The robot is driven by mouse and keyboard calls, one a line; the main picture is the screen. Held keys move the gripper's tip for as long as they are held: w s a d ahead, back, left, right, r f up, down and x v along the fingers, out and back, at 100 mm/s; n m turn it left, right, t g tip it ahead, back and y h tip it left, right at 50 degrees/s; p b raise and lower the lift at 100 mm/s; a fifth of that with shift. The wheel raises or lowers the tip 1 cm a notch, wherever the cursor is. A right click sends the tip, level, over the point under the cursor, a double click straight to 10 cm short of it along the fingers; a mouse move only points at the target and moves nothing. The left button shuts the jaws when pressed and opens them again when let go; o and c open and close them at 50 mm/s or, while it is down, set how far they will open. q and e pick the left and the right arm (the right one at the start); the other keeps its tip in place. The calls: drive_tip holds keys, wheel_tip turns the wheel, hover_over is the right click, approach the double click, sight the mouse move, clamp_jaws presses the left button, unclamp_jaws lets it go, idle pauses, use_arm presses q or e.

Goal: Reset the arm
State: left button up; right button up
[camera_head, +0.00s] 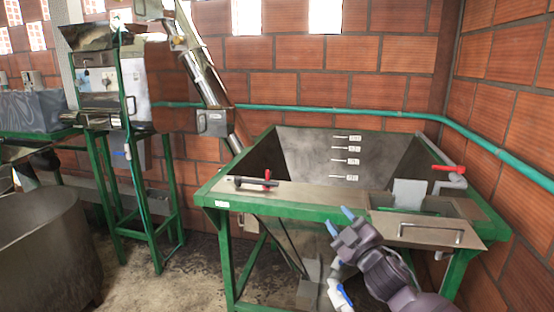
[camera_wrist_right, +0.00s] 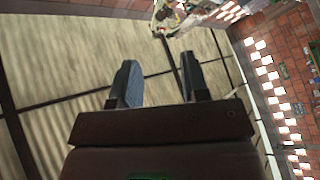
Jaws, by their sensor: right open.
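My right gripper (camera_head: 340,221) is in front of the green-framed metal hopper table, at its lower right in the head view. Its two blue-grey fingertips are apart, with nothing between them. The right forearm comes in from the bottom right. My left gripper is not in view.
The green-framed hopper (camera_head: 300,196) stands close in front, with a red-handled valve (camera_head: 450,170) and a hinged metal flap (camera_head: 430,230). A large metal tank (camera_head: 45,245) stands at left. A pulping machine (camera_head: 105,75) stands behind. Bare floor shows between.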

drive_tip(key=s+d+f+m+g+h, duration=0.2)
drive_tip(key=s+d+f+m+h, duration=0.1)
drive_tip(key=s+f, duration=0.7)
drive_tip(key=s+d+f+m+g+h, duration=0.2)
drive_tip(key=s+d+f+m, duration=0.3)
drive_tip(key=s+f, duration=0.6)
drive_tip(key=s+d+f+m+g+h, duration=0.3)
drive_tip(key=s+d+f+m, duration=0.1)
drive_tip(key=s+f, duration=0.6)
drive_tip(key=s+m, duration=0.1)
drive_tip(key=s, duration=0.2)
drive_tip(key=shift+s+d+f+h, duration=0.25)
drive_tip(key=shift+d+h, duration=0.05)
drive_tip(key=shift+c, duration=0.2)
